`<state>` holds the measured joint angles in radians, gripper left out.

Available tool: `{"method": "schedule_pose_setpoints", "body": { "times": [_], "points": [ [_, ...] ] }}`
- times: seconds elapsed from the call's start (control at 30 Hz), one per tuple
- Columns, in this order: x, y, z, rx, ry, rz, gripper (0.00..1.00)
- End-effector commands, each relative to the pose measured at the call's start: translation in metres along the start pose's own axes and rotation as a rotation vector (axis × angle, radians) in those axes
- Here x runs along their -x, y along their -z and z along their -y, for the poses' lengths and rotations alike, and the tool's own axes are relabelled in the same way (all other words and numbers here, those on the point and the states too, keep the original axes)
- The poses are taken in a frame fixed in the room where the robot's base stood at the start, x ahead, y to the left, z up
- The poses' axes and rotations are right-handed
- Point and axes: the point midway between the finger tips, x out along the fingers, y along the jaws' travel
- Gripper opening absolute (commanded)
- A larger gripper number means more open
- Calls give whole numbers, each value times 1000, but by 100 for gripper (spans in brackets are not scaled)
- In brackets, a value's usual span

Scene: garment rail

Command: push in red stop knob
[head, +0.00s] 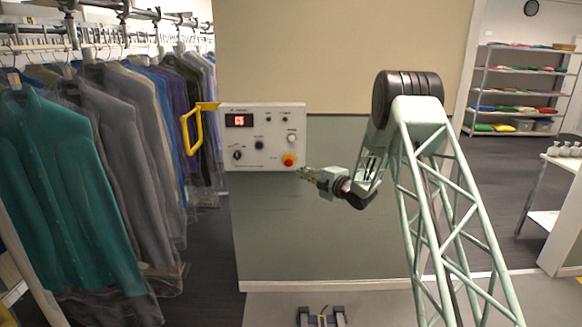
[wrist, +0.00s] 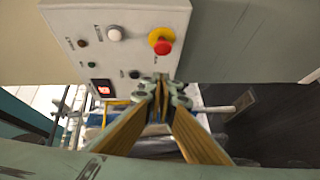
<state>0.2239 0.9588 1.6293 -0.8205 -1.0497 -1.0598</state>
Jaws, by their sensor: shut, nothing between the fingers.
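The red stop knob (head: 288,162) sits at the lower right of the white control panel (head: 262,180) in the head view, on a yellow collar. It also shows in the wrist view (wrist: 163,47), red on its round yellow collar, with nothing in front of it. My gripper (head: 303,172) is just right of and slightly below the knob in the head view. In the wrist view my gripper (wrist: 162,86) has its fingers together and empty, below the knob in the picture. I see no contact with the knob; the exact gap in depth is unclear.
The panel also bears a red lit display (head: 240,121), a white button (head: 292,138) and a black dial (head: 238,155). A yellow handle (head: 187,130) stands out at its left. Hanging garments (head: 85,180) fill the left. The wall below the panel is clear.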

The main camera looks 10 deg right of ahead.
Motion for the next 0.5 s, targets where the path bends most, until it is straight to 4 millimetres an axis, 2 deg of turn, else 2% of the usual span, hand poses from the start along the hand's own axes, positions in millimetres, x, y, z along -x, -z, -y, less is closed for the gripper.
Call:
{"method": "schedule_pose_setpoints", "body": {
  "times": [0.5],
  "points": [
    [-60,1,1,1,0,-1,0]
  ]
}}
